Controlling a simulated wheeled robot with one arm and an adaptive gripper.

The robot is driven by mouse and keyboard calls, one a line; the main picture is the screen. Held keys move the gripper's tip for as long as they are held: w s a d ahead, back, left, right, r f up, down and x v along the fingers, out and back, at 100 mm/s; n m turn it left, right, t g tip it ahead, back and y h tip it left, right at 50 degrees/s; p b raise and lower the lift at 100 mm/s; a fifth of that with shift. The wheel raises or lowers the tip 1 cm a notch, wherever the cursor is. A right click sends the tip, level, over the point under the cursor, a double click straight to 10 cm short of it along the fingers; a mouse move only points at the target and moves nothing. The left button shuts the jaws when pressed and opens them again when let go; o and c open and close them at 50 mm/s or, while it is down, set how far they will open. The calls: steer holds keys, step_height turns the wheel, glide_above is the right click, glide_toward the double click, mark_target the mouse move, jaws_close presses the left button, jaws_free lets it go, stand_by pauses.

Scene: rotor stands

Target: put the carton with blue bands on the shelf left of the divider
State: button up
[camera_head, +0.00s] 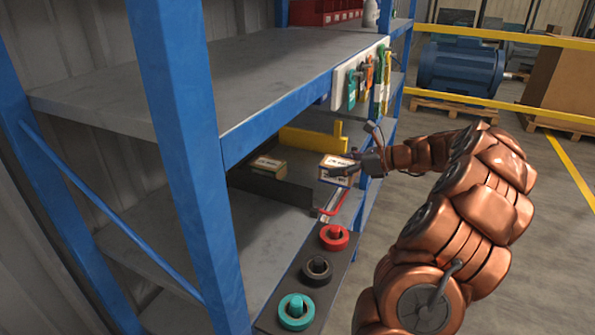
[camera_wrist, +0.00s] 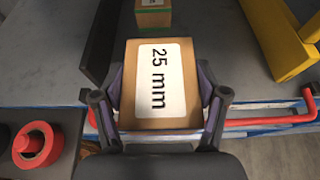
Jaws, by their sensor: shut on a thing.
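My gripper (camera_head: 356,168) is shut on a small brown carton (camera_head: 336,169) with a white label and a bluish band on its lower side. In the wrist view the carton (camera_wrist: 158,84) reads "25 mm", and the fingers (camera_wrist: 161,92) grip its two sides. It is held at the shelf's front edge, apart from the things on the shelf. A low black divider (camera_head: 270,188) and a yellow divider (camera_head: 310,141) stand on the shelf (camera_wrist: 225,63). In the wrist view the black divider (camera_wrist: 97,42) is left of the carton, the yellow one (camera_wrist: 283,38) right.
A carton with green bands (camera_wrist: 152,13) sits deeper on the shelf between the dividers. A red bar (camera_wrist: 265,122) runs along the front edge. Red, black and teal round pieces (camera_head: 317,268) line the front ledge. An upper shelf (camera_head: 240,75) and blue post (camera_head: 180,130) bound the space.

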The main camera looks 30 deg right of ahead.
steer(key=w+a, duration=0.2)
steer(key=w, duration=0.1)
steer(key=w+a+p, duration=0.1)
steer(key=w+a, duration=0.1)
steer(key=w+a+f, duration=0.1)
steer(key=w+a, duration=0.1)
steer(key=w, duration=0.1)
steer(key=shift+w+a, duration=0.25)
steer(key=shift+w, duration=0.05)
steer(key=shift+w+f, duration=0.1)
steer(key=shift+f+p, duration=0.5)
steer(key=shift+f, duration=1.15)
steer(key=shift+f, duration=0.15)
steer(key=o, duration=1.3)
steer(key=b+v, duration=0.2)
steer(key=v, duration=1)
